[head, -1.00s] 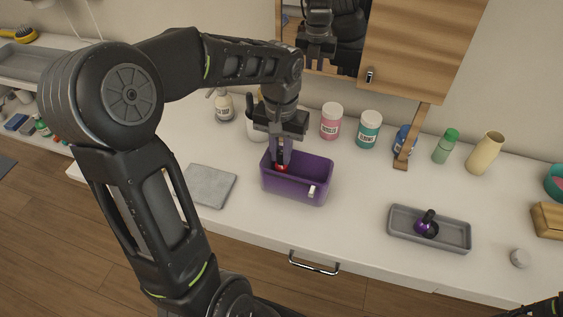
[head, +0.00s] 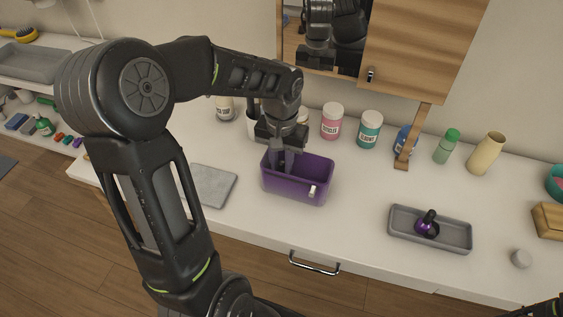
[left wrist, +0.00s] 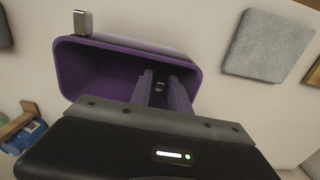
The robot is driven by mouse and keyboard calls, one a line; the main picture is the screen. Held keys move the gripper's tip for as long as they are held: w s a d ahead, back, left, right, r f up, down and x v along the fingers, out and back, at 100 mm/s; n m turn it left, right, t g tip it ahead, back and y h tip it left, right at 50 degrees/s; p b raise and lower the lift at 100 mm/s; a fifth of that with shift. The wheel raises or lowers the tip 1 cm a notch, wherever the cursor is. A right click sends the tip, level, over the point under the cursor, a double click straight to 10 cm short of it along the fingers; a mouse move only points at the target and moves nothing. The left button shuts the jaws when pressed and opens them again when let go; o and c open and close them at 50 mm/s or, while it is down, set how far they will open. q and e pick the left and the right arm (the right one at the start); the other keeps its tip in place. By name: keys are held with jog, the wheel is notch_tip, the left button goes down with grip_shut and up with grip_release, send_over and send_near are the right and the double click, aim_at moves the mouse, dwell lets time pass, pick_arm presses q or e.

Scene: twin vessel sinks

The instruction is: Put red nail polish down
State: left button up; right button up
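The purple bin (head: 310,190) stands on the white counter, open at the top, with a small pale tag on its front. My left gripper (head: 283,163) points down into its left part. In the left wrist view the gripper (left wrist: 162,82) has its fingers inside the purple bin (left wrist: 85,72), a narrow gap between them. A small dark piece with a light spot sits in that gap, seemingly the cap of the red nail polish (left wrist: 160,87). The red body of the bottle is hidden by the fingers and bin wall, so I cannot tell whether it touches the floor.
A grey tray (head: 455,240) with a dark purple bottle (head: 427,223) lies to the right. A grey stone mat (head: 212,184) lies left of the bin. Pink (head: 331,121) and teal (head: 369,129) jars stand behind it. The counter between bin and tray is clear.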

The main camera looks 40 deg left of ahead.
pick_arm(q)
jog(key=shift+o, duration=1.4)
jog(key=shift+r, duration=0.3)
notch_tip(320, 180, up, 12)
